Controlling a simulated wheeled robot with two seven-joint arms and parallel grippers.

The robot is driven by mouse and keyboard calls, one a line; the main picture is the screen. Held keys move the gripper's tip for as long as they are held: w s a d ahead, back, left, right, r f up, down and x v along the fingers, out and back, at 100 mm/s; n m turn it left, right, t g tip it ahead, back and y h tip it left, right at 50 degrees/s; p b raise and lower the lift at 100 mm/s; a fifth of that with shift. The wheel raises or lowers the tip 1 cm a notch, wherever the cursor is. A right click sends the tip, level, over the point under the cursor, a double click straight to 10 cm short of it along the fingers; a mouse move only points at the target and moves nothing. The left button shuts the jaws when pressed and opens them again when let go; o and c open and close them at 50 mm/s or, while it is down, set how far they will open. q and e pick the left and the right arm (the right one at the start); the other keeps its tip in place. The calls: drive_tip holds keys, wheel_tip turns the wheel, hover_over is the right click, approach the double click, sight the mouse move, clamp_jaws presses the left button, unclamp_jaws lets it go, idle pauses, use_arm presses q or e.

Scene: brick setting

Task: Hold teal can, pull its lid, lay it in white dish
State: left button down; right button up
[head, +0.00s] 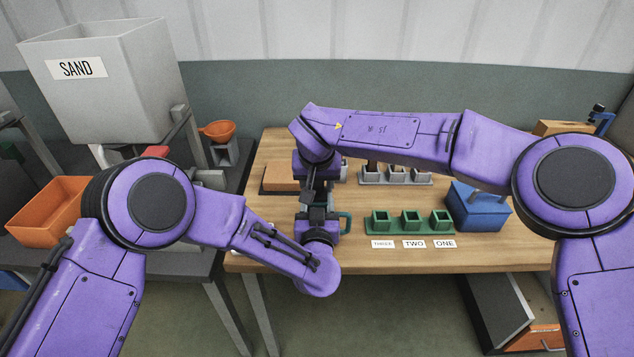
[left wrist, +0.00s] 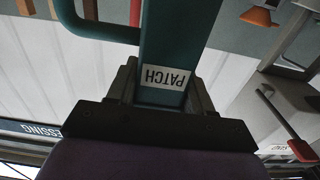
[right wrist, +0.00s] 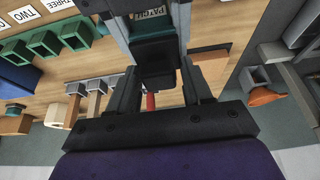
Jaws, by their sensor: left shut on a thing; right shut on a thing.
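The teal can (left wrist: 180,45), labelled PATCH, is between the fingers of my left gripper (left wrist: 160,95), which is shut on it. Its teal handle (head: 346,222) shows beside the arms in the head view. My right gripper (right wrist: 155,85) is shut on a dark block (right wrist: 155,65), apparently the can's lid. The can's label (right wrist: 150,12) shows just beyond that block, so whether lid and can touch is unclear. In the head view both grippers meet above the left part of the table, the right one above the left. I cannot make out the white dish; my arms may hide it.
The wooden table (head: 385,258) carries green moulds (head: 411,221), grey moulds (head: 397,175) and a blue box (head: 478,207) at right. An orange bin (head: 48,210), a SAND hopper (head: 100,85) and an orange funnel (head: 218,130) stand left. The table front is mostly clear.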

use_arm(q)
drive_tip(key=shift+f, duration=0.15)
use_arm(e)
drive_tip(key=shift+r, duration=0.1)
drive_tip(key=shift+r, duration=0.95)
drive_tip(key=shift+r, duration=2)
use_arm(q)
drive_tip(key=shift+c, duration=2.4)
unclamp_jaws()
drive_tip(key=shift+o, duration=0.6)
drive_tip(key=shift+w, duration=0.1)
use_arm(e)
drive_tip(key=shift+w, duration=0.1)
drive_tip(key=shift+f, duration=0.1)
